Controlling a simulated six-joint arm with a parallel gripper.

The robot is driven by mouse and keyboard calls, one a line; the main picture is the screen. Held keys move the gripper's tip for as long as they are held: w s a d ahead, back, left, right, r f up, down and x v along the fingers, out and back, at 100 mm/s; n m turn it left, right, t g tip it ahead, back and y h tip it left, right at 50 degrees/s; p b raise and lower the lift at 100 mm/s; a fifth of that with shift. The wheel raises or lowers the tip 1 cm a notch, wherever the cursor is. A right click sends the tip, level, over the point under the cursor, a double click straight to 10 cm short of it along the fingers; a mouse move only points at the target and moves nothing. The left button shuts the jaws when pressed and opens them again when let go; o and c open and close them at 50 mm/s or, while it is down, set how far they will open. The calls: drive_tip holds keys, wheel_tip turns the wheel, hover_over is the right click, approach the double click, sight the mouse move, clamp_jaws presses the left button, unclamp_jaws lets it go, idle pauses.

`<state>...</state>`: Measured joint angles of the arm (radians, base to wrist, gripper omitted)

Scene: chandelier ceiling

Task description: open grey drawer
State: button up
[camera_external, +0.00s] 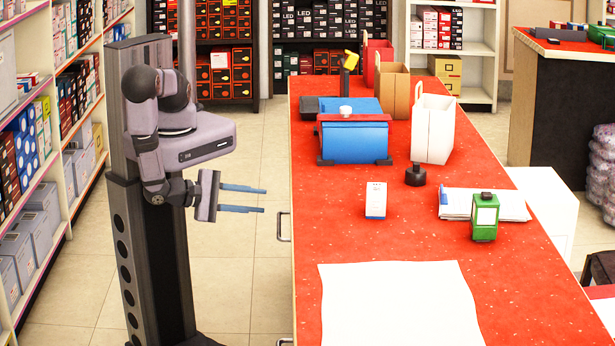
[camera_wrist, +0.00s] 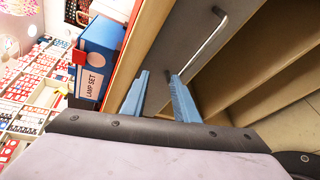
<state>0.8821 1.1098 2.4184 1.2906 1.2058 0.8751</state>
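My gripper (camera_external: 264,200) is open and empty, with its two blue fingers apart, just left of the long counter's side. A grey drawer front (camera_wrist: 165,45) shows in the wrist view beyond the fingers. Its bar handle (camera_wrist: 210,47) lies up and right of the fingertips (camera_wrist: 160,76), not between them. In the external view a handle (camera_external: 283,226) sticks out from the counter's left side, a little right of and below the fingers. The drawer face itself is hidden there by the viewing angle.
The red counter top (camera_external: 420,235) holds a blue roll device (camera_external: 355,141), bags and a white sheet (camera_external: 400,300). A second handle (camera_external: 285,342) shows low on the counter side. Tiled floor (camera_external: 250,280) is clear between arm and counter. Stocked shelves (camera_external: 35,150) stand left.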

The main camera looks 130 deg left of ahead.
sight(279, 225)
drive_tip(key=d+f+m+t+h, duration=0.1)
drive_tip(key=m, duration=0.1)
drive_tip(key=w+d+f+m+t, duration=0.1)
drive_tip(key=f+m, duration=0.1)
drive_tip(key=w+d+f+m+t+h+b, duration=0.1)
drive_tip(key=m, duration=0.2)
drive_tip(key=shift+f+t+h, duration=0.2)
drive_tip(key=shift+t+h, duration=0.1)
drive_tip(key=shift+t, duration=0.1)
drive_tip(key=shift+w+a, duration=0.1)
drive_tip(key=shift+a, duration=0.05)
drive_tip(key=shift+p+x, duration=0.55)
drive_tip(key=shift+x, duration=3)
clamp_jaws()
